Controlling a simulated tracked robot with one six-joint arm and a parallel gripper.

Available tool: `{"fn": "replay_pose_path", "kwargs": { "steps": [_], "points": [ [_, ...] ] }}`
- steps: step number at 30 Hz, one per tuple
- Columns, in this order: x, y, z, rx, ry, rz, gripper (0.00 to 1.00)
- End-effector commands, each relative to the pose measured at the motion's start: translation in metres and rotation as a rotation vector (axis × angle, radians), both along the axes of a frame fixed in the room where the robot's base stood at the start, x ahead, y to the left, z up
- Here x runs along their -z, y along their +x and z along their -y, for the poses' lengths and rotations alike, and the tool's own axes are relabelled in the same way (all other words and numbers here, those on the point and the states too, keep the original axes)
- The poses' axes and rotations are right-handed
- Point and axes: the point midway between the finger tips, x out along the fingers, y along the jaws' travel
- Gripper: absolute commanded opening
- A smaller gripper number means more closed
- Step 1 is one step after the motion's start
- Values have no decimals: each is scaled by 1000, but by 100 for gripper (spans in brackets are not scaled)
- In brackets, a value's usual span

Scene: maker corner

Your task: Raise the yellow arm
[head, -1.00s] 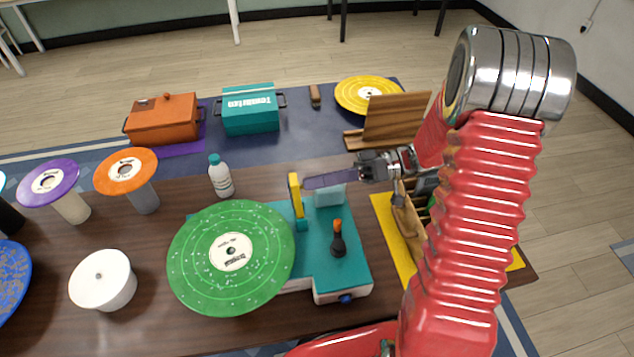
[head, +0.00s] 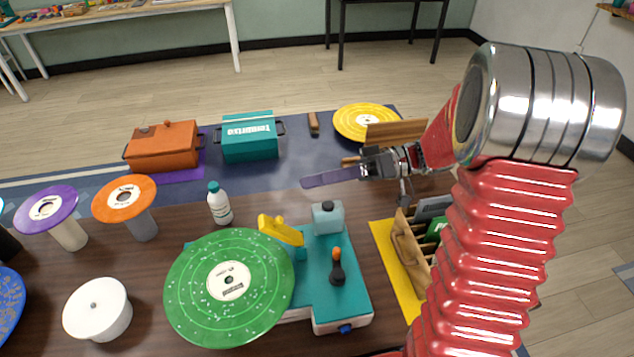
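The yellow arm (head: 281,230) sits on a teal turntable (head: 315,285) at the back right edge of a green record (head: 228,283). It slants up and left from its teal mount, its free end near the record's rim. My gripper (head: 330,177) is above and behind the yellow arm, to its upper right, apart from it.
A black lever with an orange tip (head: 337,268) stands on the turntable's right. A white bottle (head: 219,203) is at left. A wooden rack (head: 408,245) stands at right.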

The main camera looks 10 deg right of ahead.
Motion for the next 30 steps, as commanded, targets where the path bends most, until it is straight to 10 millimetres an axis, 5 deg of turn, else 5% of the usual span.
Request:
{"fn": "replay_pose_path", "kwargs": {
  "steps": [11, 21, 30],
  "points": [
    [-1, -15, -13, -32, -86, -64, 34],
    [6, -72, -41, -60, -435, -278, 34],
    [16, -116, -38, 48, -757, -393, 34]
  ]
}}
